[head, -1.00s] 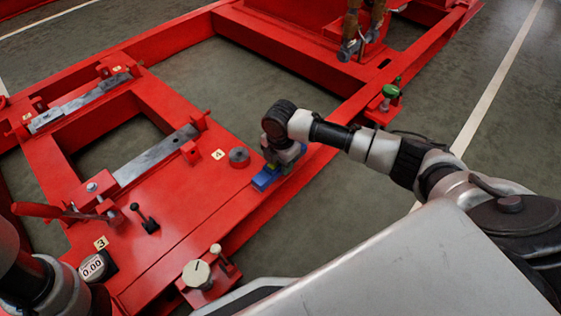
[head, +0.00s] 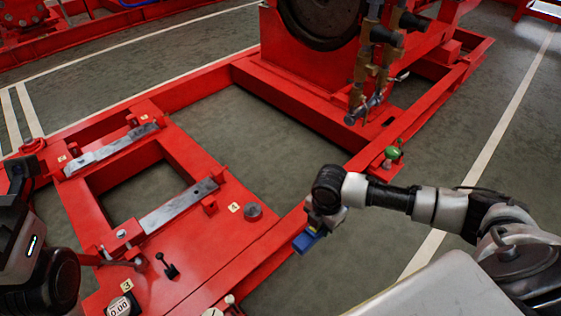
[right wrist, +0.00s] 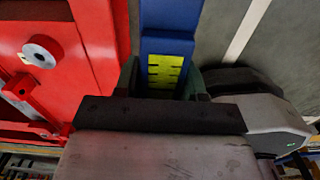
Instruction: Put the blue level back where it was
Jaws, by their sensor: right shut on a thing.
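The blue level (head: 308,240) is in my right gripper (head: 318,226), at the outer right edge of the red frame. In the right wrist view the level (right wrist: 168,22) runs up the picture, with a yellow marked face between the fingers of my right gripper (right wrist: 162,82). The red deck is to its left and grey floor to its right. Whether the level touches the frame cannot be told. Part of my left arm is at the left edge of the head view; its fingers are not clearly seen.
The red frame's deck (head: 190,262) holds a round grey puck (head: 252,211), two flat metal bars, a black lever (head: 167,266) and a dial reading 0.00 (head: 121,306). A green-topped fitting (head: 392,154) stands beyond my right gripper. Floor is open to the right.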

